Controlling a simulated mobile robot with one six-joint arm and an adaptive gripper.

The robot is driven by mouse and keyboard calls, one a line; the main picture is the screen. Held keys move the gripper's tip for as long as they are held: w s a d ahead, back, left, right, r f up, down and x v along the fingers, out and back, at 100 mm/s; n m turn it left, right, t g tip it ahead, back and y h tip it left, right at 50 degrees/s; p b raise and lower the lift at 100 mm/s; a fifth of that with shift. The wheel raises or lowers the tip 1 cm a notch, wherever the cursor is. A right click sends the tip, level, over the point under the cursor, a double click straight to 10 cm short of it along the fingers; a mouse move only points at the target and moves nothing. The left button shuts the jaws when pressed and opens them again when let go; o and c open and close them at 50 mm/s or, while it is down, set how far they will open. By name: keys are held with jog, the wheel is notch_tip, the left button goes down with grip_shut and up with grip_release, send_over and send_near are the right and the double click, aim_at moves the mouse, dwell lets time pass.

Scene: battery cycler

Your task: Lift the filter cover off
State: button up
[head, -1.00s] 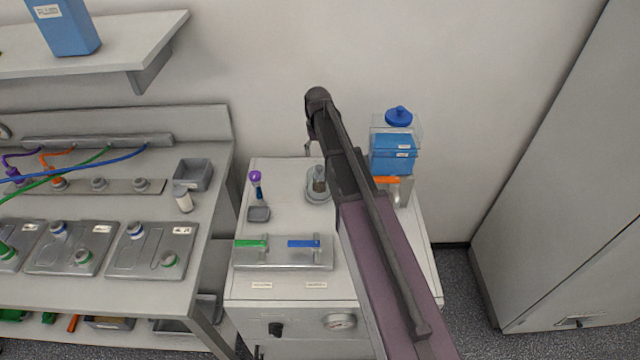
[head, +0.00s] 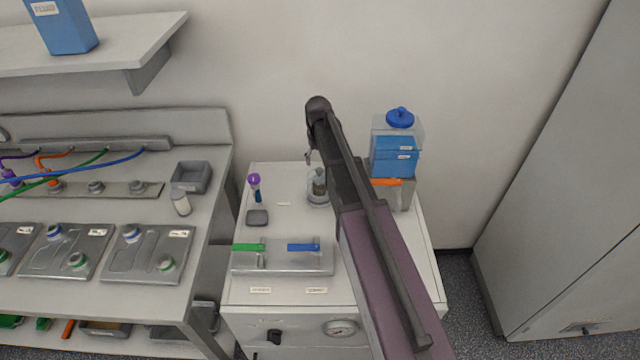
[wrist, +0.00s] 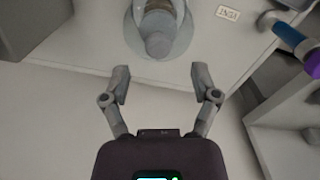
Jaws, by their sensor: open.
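The filter cover (wrist: 158,45) looks like a clear dome or cup with a grey, rounded knob, around a brownish core. In the head view the cover (head: 317,190) stands upright on the white cabinet top, partly hidden by my arm. My gripper (wrist: 160,80) is open and empty. In the wrist view its two fingers point toward the knob, which lies just beyond the fingertips and between their lines. The fingers appear apart from the cover. In the head view my arm hides most of the gripper.
A blue-lidded container (head: 394,150) stands close right of the cover, with an orange handle (head: 386,182) in front. A purple-capped tube (head: 255,187) and small grey dish (head: 257,217) are left. A plate with green and blue levers (head: 283,262) lies in front. The wall is behind.

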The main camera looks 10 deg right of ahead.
aim_at(319, 169)
jog(key=shift+s+d+f+b, duration=0.1)
jog(key=shift+s+f+b, duration=0.05)
jog(key=shift+f+b, duration=2.15)
jog(key=shift+f, duration=0.1)
grip_shut()
